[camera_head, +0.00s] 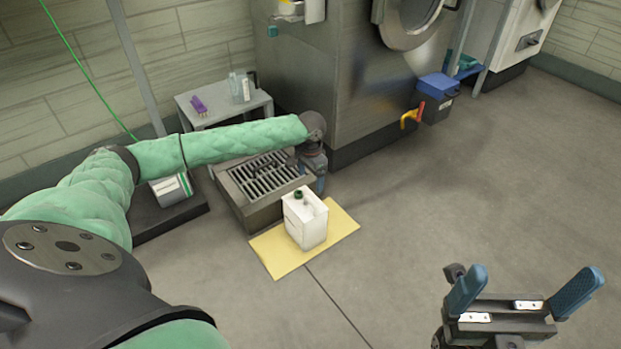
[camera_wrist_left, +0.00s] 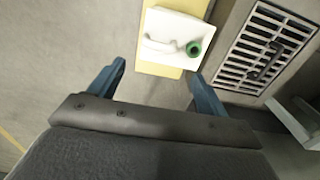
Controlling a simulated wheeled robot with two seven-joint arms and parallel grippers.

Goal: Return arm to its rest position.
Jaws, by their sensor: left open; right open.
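My left arm, in a green sleeve, reaches in from the left in the head view. My left gripper (camera_head: 317,170) is by the right end of a drain grate box, just behind a white jug. In the left wrist view the left gripper (camera_wrist_left: 158,85) has its blue fingers wide apart with nothing between them. My right gripper (camera_head: 528,290) is at the lower right of the head view, open and empty above bare floor.
The white jug (camera_head: 304,220) with a green cap stands on a yellow mat (camera_head: 269,252). The drain grate (camera_head: 262,178) is behind it. A small grey table (camera_head: 226,112) and a large steel machine (camera_head: 300,80) stand at the back.

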